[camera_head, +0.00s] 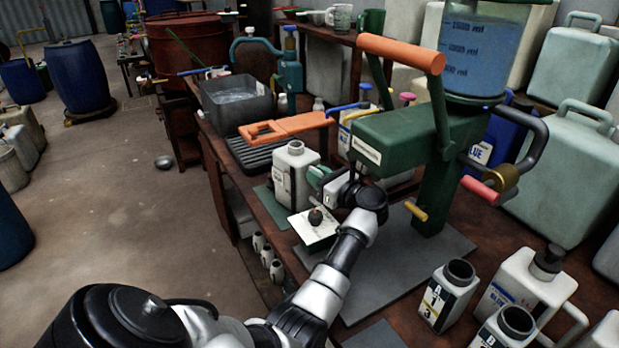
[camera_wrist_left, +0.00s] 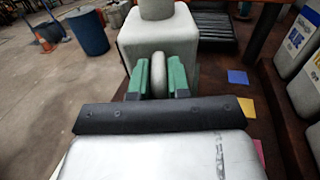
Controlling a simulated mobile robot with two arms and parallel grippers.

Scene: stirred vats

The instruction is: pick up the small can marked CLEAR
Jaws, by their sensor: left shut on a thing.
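In the wrist view the green fingers of my left gripper (camera_wrist_left: 162,78) are closed around the handle of the white can (camera_wrist_left: 140,42), one finger on each side. I cannot tell whether the can's base touches the bench. My right gripper is not in view.
A green press (camera_head: 400,140) with orange handles stands just right of the can. An orange-handled tool (camera_head: 288,127) is behind. More white cans (camera_head: 450,290) stand front right.

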